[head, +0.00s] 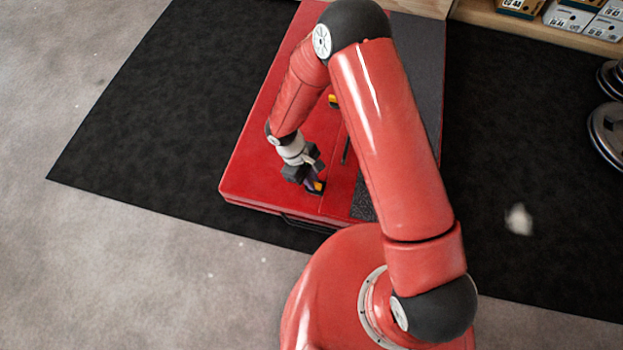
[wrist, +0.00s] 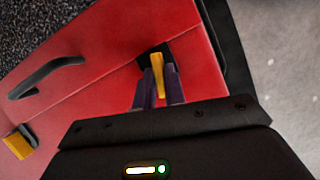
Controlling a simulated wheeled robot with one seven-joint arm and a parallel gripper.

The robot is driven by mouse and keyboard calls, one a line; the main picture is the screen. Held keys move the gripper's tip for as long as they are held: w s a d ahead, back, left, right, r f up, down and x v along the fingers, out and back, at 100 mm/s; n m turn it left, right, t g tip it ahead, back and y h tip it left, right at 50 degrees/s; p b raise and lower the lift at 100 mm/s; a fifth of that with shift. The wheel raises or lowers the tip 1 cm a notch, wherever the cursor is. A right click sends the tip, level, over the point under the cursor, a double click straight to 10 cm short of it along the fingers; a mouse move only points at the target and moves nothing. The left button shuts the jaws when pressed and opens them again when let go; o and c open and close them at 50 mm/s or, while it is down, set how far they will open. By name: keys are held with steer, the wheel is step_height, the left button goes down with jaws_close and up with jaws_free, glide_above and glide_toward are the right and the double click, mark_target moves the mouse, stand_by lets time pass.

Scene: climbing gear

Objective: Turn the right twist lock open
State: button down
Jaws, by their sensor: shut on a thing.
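A red crash pad (head: 245,175) lies flat on a dark mat. The right twist lock is a yellow tab on a black base, seen in the wrist view (wrist: 157,62). My gripper (wrist: 160,82) has its dark purple fingers on either side of the yellow tab, shut on it. In the head view my gripper (head: 315,184) points down at this lock (head: 319,187) near the pad's front edge. A second yellow twist lock (wrist: 18,142) lies to the left in the wrist view, and farther back in the head view (head: 333,101).
A black handle (wrist: 47,76) rises from the pad between the two locks. A wooden shelf with boxes (head: 570,18) stands at the back right. Weight plates (head: 608,130) are at the right edge. The mat (head: 150,120) left of the pad is clear.

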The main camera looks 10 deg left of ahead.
steer(key=shift+n+t+b, duration=0.4)
steer(key=shift+n+t, duration=0.1)
steer(key=shift+n, duration=1.1)
steer(key=c, duration=1.5)
jaws_free()
steer(key=shift+s, duration=0.1)
steer(key=shift+o, duration=0.2)
steer(key=shift+r, duration=0.1)
steer(key=p+v, duration=0.1)
steer(key=v, duration=0.6)
steer(key=shift+a+r, duration=0.25)
